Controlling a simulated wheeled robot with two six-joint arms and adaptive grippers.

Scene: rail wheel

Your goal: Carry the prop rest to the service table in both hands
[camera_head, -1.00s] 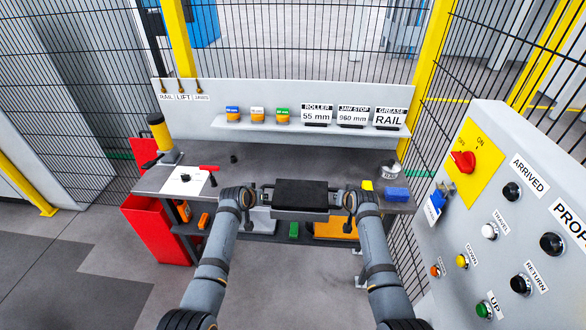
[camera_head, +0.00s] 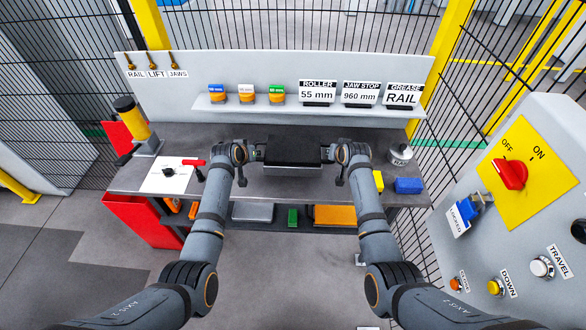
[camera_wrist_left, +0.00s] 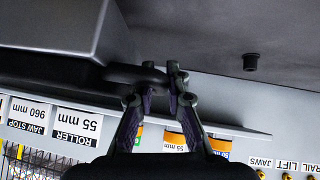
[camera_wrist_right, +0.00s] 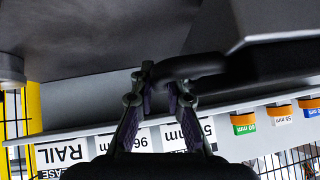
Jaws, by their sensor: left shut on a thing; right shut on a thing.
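The prop rest (camera_head: 293,150) is a dark block with a black top and a grey lower part, held level between my two arms. My left gripper (camera_head: 252,153) is shut on its left handle, and the left wrist view shows the fingers on the dark handle bar (camera_wrist_left: 135,76). My right gripper (camera_head: 334,153) is shut on its right handle, and the right wrist view shows the fingers on that bar (camera_wrist_right: 190,68). The prop rest is over the grey service table (camera_head: 270,188). Whether its underside touches the top cannot be told.
On the table, a yellow-black cylinder (camera_head: 132,120) and a white sheet with a red-handled tool (camera_head: 172,175) are at left. A blue block (camera_head: 409,185), yellow block (camera_head: 378,180) and metal weight (camera_head: 400,154) are at right. A labelled shelf (camera_head: 310,108) runs behind; a control panel (camera_head: 520,200) stands right.

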